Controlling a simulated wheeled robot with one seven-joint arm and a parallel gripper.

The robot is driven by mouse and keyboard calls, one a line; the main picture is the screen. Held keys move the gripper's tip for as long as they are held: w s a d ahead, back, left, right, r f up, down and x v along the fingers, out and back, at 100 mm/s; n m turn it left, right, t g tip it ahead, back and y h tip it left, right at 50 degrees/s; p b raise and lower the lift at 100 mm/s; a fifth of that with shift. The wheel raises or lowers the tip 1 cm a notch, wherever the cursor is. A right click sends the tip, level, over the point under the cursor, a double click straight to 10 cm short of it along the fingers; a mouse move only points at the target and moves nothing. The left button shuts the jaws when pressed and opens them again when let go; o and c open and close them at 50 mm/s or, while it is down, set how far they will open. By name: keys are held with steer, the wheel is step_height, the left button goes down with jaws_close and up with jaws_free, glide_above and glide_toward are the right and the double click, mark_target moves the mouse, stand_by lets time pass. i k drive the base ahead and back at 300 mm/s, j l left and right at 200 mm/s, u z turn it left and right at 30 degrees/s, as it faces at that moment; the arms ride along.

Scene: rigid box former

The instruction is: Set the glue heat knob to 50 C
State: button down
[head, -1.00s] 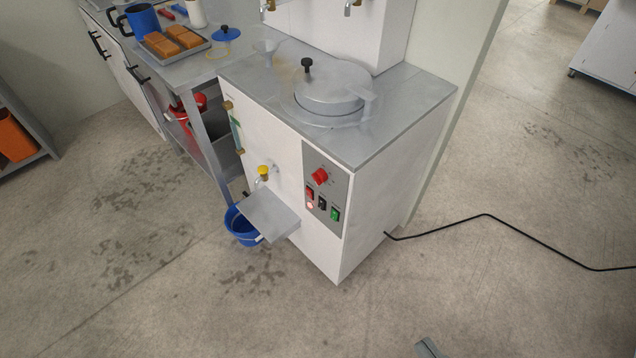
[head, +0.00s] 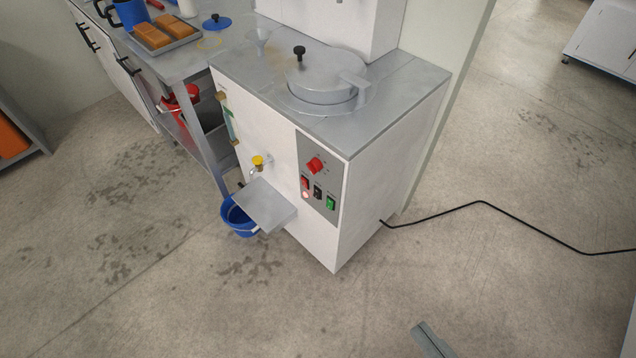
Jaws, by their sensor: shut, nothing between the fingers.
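The glue heat knob is most likely the red round knob (head: 315,165) at the top of the grey control panel (head: 318,205) on the front of a white machine (head: 285,220). Marks around the knob are too small to read, so I cannot tell its setting. Below it sit a red switch (head: 305,183), a black switch (head: 318,192), a green switch (head: 331,203) and a small lit lamp (head: 305,194). No gripper shows in the head view, and nothing is seen touching the knob.
A grey shelf (head: 265,206) juts out under a yellow-handled tap (head: 258,162), above a blue bucket (head: 238,220). A black cable (head: 440,211) runs right across the floor. A grey piece (head: 432,340) shows at the bottom edge. Floor before the machine is otherwise clear.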

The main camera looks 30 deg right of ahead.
mark_target(315, 165)
steer(key=i+u, duration=0.2)
steer(key=u, duration=0.15)
steer(key=i+l+u, duration=0.2)
steer(key=u, duration=0.15)
steer(key=i+l+u, duration=0.15)
steer(key=u, duration=0.2)
